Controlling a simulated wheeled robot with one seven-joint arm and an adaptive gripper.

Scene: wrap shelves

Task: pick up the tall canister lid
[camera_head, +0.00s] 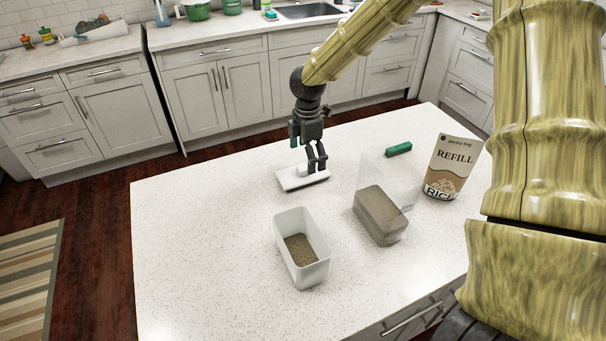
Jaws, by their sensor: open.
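A flat white lid (290,184) with a dark lower edge lies on the island counter, behind the open containers. I cannot tell from its look which container it fits. My gripper (317,168) is dark, points down and is open, with its fingertips at the right part of the lid. Whether the fingers touch the lid is not clear. A clear tall canister (398,178) with grey-brown contents in its lower part stands to the right of the lid. A white open container (316,272) with brown grains inside stands in front of the lid.
A rice refill bag (455,157) stands upright at the right of the counter (200,240). A small green object (398,149) lies behind the clear canister. The left part of the counter is free. Cabinets and a sink (305,10) are farther back.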

